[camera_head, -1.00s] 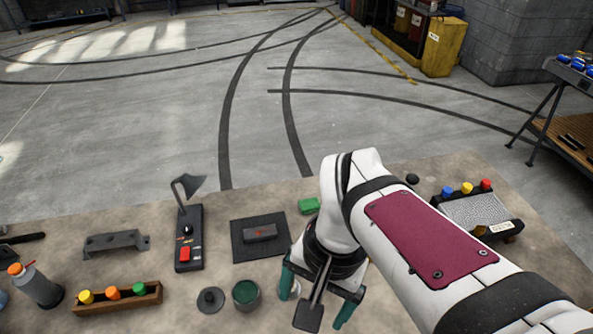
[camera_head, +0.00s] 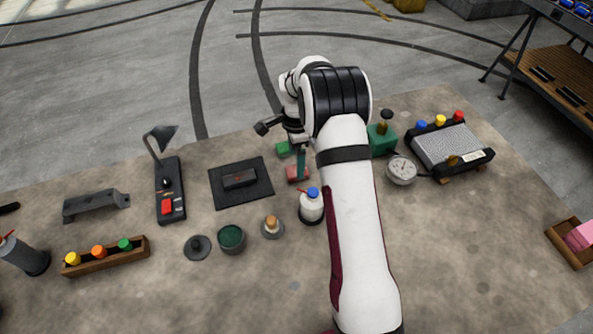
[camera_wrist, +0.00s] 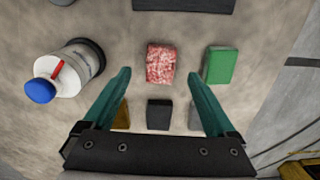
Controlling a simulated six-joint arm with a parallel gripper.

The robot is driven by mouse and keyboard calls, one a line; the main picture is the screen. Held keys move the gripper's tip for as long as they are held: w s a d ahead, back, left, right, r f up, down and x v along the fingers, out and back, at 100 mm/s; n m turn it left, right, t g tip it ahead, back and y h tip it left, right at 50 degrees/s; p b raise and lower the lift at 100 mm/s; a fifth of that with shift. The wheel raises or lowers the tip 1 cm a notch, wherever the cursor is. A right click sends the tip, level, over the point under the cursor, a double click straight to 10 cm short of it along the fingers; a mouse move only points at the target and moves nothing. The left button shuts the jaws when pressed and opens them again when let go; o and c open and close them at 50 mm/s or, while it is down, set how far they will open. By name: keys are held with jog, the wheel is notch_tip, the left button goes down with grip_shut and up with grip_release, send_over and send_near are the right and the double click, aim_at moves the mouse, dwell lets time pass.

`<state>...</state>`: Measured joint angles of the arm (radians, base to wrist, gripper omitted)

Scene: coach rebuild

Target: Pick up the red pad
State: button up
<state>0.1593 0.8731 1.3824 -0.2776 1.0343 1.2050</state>
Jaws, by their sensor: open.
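The red pad (camera_wrist: 160,64) is a small red-and-white speckled block lying on the bench in the wrist view. It also shows in the head view (camera_head: 294,174), partly hidden by my gripper. My gripper (camera_wrist: 159,74) is open and empty, its two teal fingers on either side of the pad's near end in the picture; I cannot tell its height above it. In the head view, one teal finger (camera_head: 301,163) shows beside the pad. A green block (camera_wrist: 220,65) lies right of the pad, apart from it.
A white bottle with a blue cap (camera_wrist: 75,70) stands left of the pad in the wrist view. Black (camera_wrist: 159,114), ochre (camera_wrist: 122,115) and grey (camera_wrist: 195,118) blocks lie nearer the gripper base. A dark mat (camera_head: 222,197) lies left of the pad in the head view.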

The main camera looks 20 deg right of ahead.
notch_tip(320, 180, down, 5)
jog(key=shift+d+r, duration=0.1)
jog(key=shift+d, duration=0.05)
jog(key=c, duration=1.4)
notch_tip(320, 180, up, 4)
jog(key=shift+w+r, duration=0.1)
jog(key=shift+r, duration=0.15)
jog(key=s+d+r, duration=0.2)
jog(key=d, duration=0.1)
jog(key=s+d+r, duration=0.2)
jog(key=s+d, duration=0.1)
jog(key=s+d+r, duration=0.2)
jog(key=d, duration=0.1)
jog(key=shift+s+r, duration=0.3)
jog(key=shift+s, duration=0.05)
